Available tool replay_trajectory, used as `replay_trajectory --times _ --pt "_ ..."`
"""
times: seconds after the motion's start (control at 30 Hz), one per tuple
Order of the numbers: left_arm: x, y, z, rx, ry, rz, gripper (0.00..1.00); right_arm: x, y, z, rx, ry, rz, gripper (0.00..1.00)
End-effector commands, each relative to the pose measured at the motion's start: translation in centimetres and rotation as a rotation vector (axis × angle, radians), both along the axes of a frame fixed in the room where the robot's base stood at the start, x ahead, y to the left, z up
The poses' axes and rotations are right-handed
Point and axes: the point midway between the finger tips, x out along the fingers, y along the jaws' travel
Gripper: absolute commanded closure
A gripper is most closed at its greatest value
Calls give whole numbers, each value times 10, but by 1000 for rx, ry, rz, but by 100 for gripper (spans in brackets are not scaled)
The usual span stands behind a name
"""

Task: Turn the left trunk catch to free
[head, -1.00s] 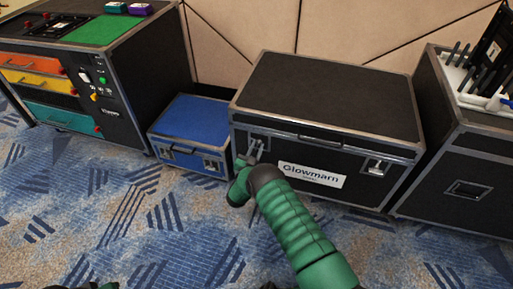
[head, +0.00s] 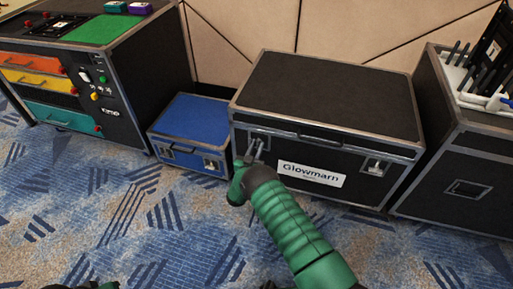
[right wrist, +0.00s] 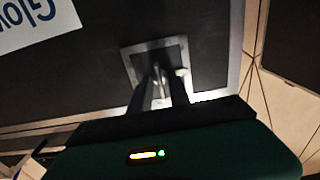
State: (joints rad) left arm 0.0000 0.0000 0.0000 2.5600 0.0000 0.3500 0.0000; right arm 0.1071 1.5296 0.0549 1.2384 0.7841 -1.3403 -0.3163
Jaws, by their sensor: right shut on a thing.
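The black trunk (head: 330,95) with the "Glowmarn" label stands shut against the wall. Its left catch (head: 260,134) is on the front face, partly hidden by my right gripper (head: 255,150). In the right wrist view the catch's square metal plate (right wrist: 143,52) shows, with a small pale lever between the two dark fingers of my right gripper (right wrist: 159,90). The fingers are shut on this lever; its exact angle is hard to read. The right catch (head: 376,166) of the trunk is clear of me. My left gripper's fingers do not show.
A low blue case (head: 190,125) stands close on the left of the trunk. A black case (head: 465,150) with a rack on top stands close on the right. A drawer console (head: 75,75) is at the far left. The patterned carpet (head: 140,225) in front is free.

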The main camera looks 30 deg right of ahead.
Motion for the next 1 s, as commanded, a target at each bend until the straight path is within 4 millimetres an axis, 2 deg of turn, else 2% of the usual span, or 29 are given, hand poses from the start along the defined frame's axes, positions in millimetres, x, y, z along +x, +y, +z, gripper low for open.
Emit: replay_trajectory --times 0.03,0.07,0.1,0.33,0.47,0.57,0.8,1.0 --pt "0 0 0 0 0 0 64 -2 2 -6 8 11 2 100" --pt "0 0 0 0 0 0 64 -2 2 -6 8 11 2 77" --pt "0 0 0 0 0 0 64 -2 2 -6 8 11 2 72" --pt "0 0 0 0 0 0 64 -1 1 -2 5 4 1 72" --pt "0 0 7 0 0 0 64 -7 8 0 4 3 1 72" --pt "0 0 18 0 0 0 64 -20 24 3 3 7 3 72" --pt "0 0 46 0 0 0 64 -66 78 2 4 9 5 72" --pt "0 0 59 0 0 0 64 -97 115 -1 6 9 4 72"
